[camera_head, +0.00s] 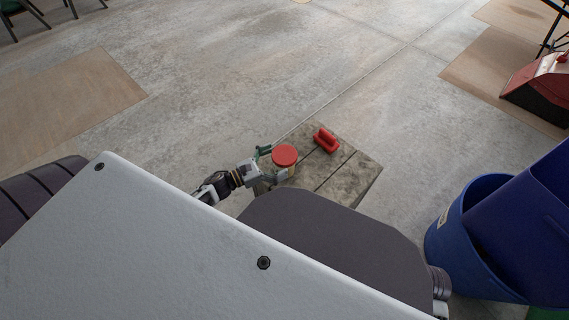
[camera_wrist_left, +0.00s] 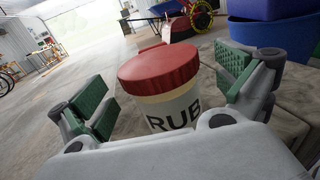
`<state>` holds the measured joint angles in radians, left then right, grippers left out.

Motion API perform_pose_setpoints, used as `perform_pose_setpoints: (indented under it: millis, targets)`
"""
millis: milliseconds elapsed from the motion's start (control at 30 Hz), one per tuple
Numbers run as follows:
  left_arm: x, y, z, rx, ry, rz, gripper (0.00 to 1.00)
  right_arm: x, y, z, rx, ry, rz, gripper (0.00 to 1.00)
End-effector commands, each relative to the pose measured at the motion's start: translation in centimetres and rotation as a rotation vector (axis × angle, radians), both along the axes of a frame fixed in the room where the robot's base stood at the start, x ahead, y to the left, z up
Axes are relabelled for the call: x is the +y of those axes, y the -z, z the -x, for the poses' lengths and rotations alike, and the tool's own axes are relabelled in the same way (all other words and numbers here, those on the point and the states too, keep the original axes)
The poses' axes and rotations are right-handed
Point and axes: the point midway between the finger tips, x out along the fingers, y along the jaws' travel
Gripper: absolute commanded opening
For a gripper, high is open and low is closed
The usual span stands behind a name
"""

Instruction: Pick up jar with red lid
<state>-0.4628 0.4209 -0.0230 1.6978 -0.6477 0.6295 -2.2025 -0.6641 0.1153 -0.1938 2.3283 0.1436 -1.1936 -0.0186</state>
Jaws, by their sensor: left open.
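The jar with the red lid (camera_head: 285,155) stands upright on a low wooden surface (camera_head: 350,185) in the head view. In the left wrist view the jar (camera_wrist_left: 165,85) shows a white label with dark letters "RUB". My left gripper (camera_head: 268,163) is open, with its green-padded fingers on either side of the jar. In the left wrist view the left gripper (camera_wrist_left: 168,92) shows gaps between both pads and the jar. The jar's lower part is hidden behind my gripper body. My right gripper is not in view.
A red object (camera_head: 326,140) lies on the wooden surface, just right of the jar. Blue bins (camera_head: 470,245) stand at the right. A red and black item (camera_head: 540,88) sits on the floor at the upper right. The concrete floor beyond the wooden surface is clear.

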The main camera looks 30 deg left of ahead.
Motion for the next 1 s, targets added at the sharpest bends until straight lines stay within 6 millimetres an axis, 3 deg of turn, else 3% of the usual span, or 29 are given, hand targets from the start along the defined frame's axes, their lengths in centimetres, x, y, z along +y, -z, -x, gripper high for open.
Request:
perform_pose_setpoints:
  millis: [300, 867, 1000]
  targets:
    - [-1.5, 0.0, -2.3, -0.001, 0.001, 0.001, 1.00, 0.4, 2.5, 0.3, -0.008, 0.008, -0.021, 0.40]
    - [-1.6, 0.0, -2.5, 0.000, 0.000, 0.000, 1.00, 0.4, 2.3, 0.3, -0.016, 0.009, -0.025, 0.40]
    - [-1.6, 0.0, -2.5, 0.000, 0.000, 0.000, 0.82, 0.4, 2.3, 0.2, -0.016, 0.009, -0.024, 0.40]
